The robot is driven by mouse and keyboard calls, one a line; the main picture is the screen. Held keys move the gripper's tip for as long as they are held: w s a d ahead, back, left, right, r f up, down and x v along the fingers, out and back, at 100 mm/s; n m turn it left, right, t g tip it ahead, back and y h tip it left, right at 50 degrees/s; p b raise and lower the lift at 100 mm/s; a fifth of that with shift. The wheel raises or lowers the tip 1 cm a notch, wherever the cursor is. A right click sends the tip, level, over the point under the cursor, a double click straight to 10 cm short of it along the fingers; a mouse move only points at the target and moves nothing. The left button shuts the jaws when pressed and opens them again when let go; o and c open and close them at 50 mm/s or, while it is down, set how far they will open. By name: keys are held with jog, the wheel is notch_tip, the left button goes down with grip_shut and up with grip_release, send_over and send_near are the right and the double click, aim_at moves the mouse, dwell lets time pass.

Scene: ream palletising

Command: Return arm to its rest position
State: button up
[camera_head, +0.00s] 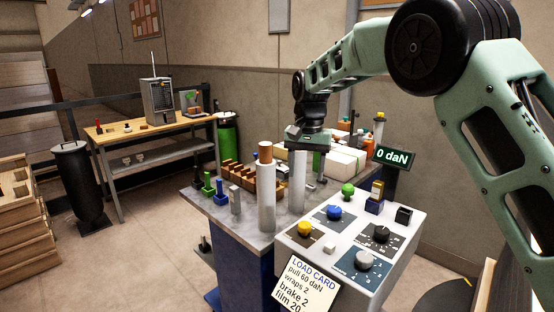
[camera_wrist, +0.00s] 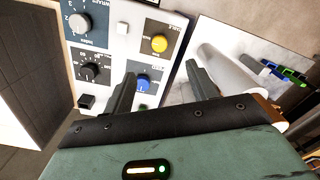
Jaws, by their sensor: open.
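My gripper (camera_head: 308,151) hangs from the green arm, pointing down above the far side of the control box and the grey table. In the wrist view its two dark fingers (camera_wrist: 163,84) stand apart with nothing between them, so it is open and empty. The arm reaches in from the right, bent over the table. The control box (camera_head: 330,243) carries a yellow knob (camera_head: 305,229), a blue knob (camera_head: 334,212) and dark and grey dials. The blue knob (camera_wrist: 143,83) shows between the fingers in the wrist view; I cannot tell the height gap.
A white package (camera_head: 335,162) lies behind. A "0 daN" display (camera_head: 392,157) and a load card (camera_head: 303,286) flank the box. A workbench (camera_head: 150,128) and black bin (camera_head: 77,180) stand at left; floor between is clear.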

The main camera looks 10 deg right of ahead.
jog(key=s+a+n+y, duration=0.1)
jog(key=s+a+n, duration=0.25)
jog(key=s, duration=0.75)
jog(key=s+a+n, duration=0.3)
jog(key=s+a, duration=0.2)
jog(key=s, duration=0.6)
jog(key=s+d+f+n, duration=0.1)
jog(key=s+f+n, duration=0.1)
jog(key=s, duration=0.7)
jog(key=s+d+f+n, duration=0.2)
jog(key=s+n, duration=0.2)
jog(key=s, duration=0.6)
jog(key=shift+f+h, duration=0.15)
jog(key=shift+h, duration=0.15)
jog(key=shift+s+n, duration=0.1)
jog(key=shift+n, duration=0.15)
